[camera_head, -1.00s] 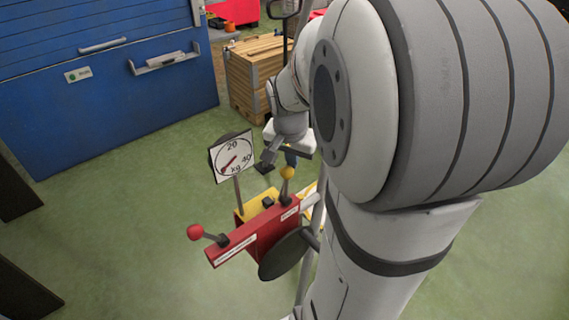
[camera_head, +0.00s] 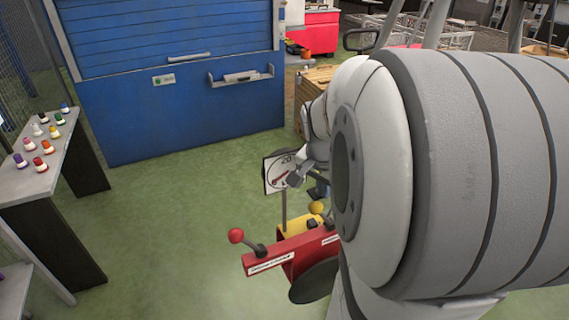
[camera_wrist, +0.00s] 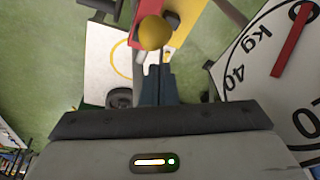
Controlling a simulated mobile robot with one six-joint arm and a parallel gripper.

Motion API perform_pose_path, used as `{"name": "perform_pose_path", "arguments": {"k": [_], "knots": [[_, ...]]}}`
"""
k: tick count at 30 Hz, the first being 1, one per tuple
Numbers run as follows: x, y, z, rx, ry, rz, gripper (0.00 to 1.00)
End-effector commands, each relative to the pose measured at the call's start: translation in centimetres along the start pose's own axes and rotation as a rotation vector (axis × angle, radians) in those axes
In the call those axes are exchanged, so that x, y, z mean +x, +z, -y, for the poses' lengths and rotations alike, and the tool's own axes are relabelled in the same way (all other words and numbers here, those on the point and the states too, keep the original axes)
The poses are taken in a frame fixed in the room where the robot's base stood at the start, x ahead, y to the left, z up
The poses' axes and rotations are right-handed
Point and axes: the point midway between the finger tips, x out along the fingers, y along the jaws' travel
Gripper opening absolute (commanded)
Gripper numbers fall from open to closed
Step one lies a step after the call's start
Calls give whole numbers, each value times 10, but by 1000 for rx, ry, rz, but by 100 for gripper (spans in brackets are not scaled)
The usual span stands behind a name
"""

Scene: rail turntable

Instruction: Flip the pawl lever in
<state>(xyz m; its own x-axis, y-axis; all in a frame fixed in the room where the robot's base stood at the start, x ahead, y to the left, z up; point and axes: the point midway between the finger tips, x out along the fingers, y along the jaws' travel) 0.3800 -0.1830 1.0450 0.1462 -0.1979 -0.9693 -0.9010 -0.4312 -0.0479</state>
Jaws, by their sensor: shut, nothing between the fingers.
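A red device (camera_head: 290,252) with white label strips stands low in the head view. A lever with a red knob (camera_head: 236,235) sticks up at its left end. A second lever has a yellow knob (camera_head: 316,208), beside a yellow part (camera_head: 291,226). I cannot tell from the labels which is the pawl lever. My gripper (camera_head: 295,181) is shut and empty, above and left of the yellow knob in the head view. In the wrist view its fingers (camera_wrist: 158,84) point at the yellow knob (camera_wrist: 154,33), which shows just beyond the tips; contact cannot be told.
A kg dial (camera_head: 279,173) on a post stands close by my gripper and fills the right of the wrist view (camera_wrist: 275,65). A blue shutter cabinet (camera_head: 185,115) is behind. A table (camera_head: 35,180) with several coloured knobs stands left. Green floor between is clear. My arm hides the right side.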

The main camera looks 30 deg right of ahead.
Motion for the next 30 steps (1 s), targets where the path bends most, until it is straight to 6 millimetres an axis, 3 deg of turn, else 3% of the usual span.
{"name": "perform_pose_path", "arguments": {"k": [9,16,21,30], "knots": [[-2,-7,-3,10,2,-1,0],[-20,-41,0,5,1,0,0],[-45,-8,13,-4,-4,-4,0],[-80,24,26,-3,-1,0,0]]}}
